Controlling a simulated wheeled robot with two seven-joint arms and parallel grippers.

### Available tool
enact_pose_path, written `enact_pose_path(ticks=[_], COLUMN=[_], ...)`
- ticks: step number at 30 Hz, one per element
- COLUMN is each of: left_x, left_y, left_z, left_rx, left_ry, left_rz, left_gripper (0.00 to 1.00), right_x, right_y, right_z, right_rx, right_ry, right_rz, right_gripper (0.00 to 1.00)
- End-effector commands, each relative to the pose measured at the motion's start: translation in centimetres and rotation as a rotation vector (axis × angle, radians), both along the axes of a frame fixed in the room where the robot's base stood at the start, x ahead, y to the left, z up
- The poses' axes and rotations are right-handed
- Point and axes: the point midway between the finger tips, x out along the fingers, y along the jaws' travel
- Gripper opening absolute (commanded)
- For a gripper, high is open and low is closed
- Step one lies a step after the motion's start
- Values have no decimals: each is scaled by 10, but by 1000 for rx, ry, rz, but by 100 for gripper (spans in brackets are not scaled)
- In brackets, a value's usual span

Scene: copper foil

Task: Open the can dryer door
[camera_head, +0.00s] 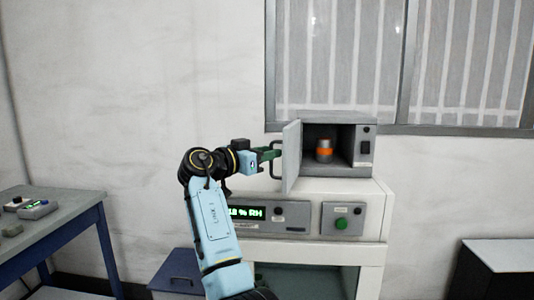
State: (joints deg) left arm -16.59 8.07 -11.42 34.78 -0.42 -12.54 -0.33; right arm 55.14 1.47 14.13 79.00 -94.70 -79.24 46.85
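The can dryer (350,120) is a small grey box on top of a white cabinet. Its door (291,158) stands open, swung out to the left and seen nearly edge-on. Inside the dark chamber sits a small can (324,150) with an orange band. My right gripper (272,155) is at the outer face of the door, by its handle (273,171). The fingers look dark green and overlap the handle; I cannot tell whether they are closed on it. My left gripper is not in view.
The white cabinet (372,195) below carries a green humidity display (247,212) and a panel with a green button (341,223). A blue-framed table (65,207) with small devices stands at left. A dark-sided unit (485,275) is at lower right. A barred window is behind.

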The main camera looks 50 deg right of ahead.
Motion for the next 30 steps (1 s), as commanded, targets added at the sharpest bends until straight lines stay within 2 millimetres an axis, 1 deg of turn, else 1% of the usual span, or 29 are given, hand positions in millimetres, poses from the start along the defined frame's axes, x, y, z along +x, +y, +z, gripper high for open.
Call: enact_pose_path(ticks=[4,7,11,15,18,21,25,30], left_x=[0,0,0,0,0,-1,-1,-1], left_y=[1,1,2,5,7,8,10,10], left_z=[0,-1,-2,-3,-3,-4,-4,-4], left_rx=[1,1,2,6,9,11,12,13], left_ry=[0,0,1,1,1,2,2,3], left_rz=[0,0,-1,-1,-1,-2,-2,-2], left_gripper=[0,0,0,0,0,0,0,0], right_x=[1,2,4,7,9,10,11,11], right_y=[6,20,48,81,101,116,129,134], right_z=[-1,-1,-1,-1,0,0,0,1], right_rx=[1,0,0,0,0,0,-1,-2], right_ry=[2,2,1,0,0,0,0,-1], right_rz=[1,2,2,3,2,0,0,-2], right_gripper=[31,31,31,31,31,31,31,31])
